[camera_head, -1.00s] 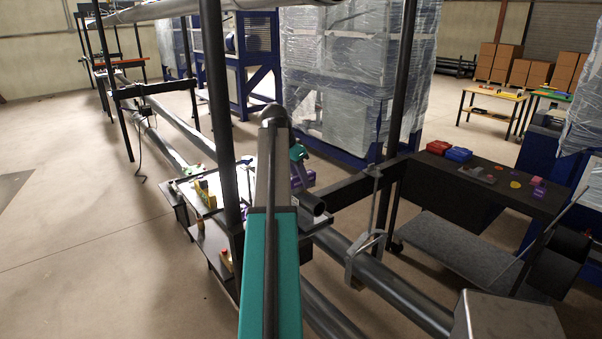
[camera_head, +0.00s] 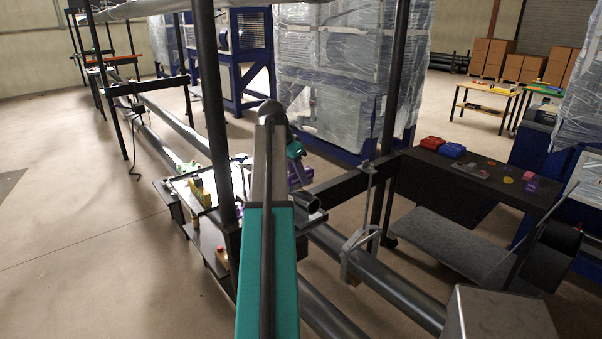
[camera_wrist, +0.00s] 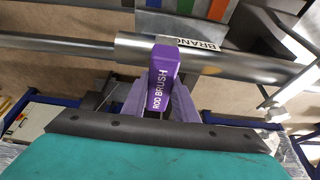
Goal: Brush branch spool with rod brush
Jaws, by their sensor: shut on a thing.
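In the wrist view a purple brush (camera_wrist: 163,80) labelled "ROD BRUSH" is held in my gripper (camera_wrist: 155,105), whose purple fingers are shut on it. Its far end overlaps a grey metal spool (camera_wrist: 205,60) marked with letters beginning "BRANC". Whether the bristles touch the spool is hidden. In the head view my teal and grey arm covers most of the work spot. The open end of a short grey pipe, perhaps the spool (camera_head: 312,204), shows just right of the arm. A bit of purple (camera_head: 300,175) shows beside it.
A dark side table (camera_head: 470,185) with red and blue boxes (camera_head: 452,150) stands at right. Black upright posts (camera_head: 213,110) and long grey pipes (camera_head: 385,280) flank my arm. A small bench with coloured items (camera_head: 200,190) lies left. Open floor (camera_head: 90,240) spreads at far left.

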